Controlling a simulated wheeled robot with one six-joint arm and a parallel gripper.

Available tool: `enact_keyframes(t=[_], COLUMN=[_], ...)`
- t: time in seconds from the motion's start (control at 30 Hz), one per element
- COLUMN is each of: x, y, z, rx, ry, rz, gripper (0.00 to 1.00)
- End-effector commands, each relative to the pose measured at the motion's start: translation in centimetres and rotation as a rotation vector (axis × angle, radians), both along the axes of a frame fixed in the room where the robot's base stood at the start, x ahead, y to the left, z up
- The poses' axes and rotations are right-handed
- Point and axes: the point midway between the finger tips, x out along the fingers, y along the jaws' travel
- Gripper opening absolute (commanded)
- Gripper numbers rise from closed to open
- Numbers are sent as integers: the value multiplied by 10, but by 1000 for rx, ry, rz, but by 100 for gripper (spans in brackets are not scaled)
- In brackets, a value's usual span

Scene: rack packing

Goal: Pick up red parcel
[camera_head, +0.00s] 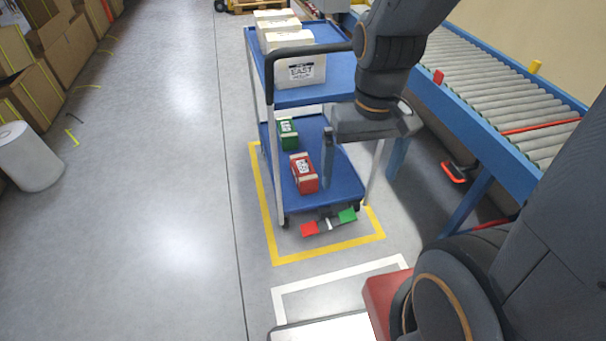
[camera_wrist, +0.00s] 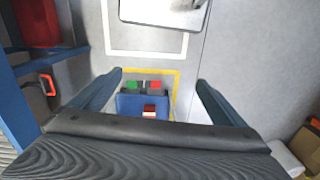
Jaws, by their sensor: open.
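The red parcel (camera_head: 304,173), a small red box with pale bands and a white label, lies on the lower blue shelf (camera_head: 345,184) of a cart, near its front end. In the wrist view the red parcel (camera_wrist: 150,108) shows small and far off between the fingers, partly cut off by the gripper body. My gripper (camera_head: 353,172) is open and empty, above and to the right of the parcel in the head view. In the wrist view its two fingers (camera_wrist: 160,77) are spread wide. It touches nothing that I can see.
A green parcel (camera_head: 287,133) lies behind the red one. White boxes (camera_head: 300,68) stand on the cart's upper shelf (camera_head: 340,80), above the lower shelf. A black handle (camera_head: 300,52) spans the upper front. A roller conveyor (camera_head: 510,105) runs at right.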

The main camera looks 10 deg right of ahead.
Motion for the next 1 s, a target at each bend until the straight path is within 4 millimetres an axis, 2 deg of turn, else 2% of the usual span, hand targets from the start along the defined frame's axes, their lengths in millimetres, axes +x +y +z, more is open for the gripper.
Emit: enact_keyframes(t=[0.27,0.33,0.47,1.0], x=[0,0,5,55], y=[0,0,0,0], z=[0,-1,-13,-136], rx=[0,0,0,-2], ry=[0,0,-5,-69], rz=[0,0,0,2], gripper=[96,92,92,92])
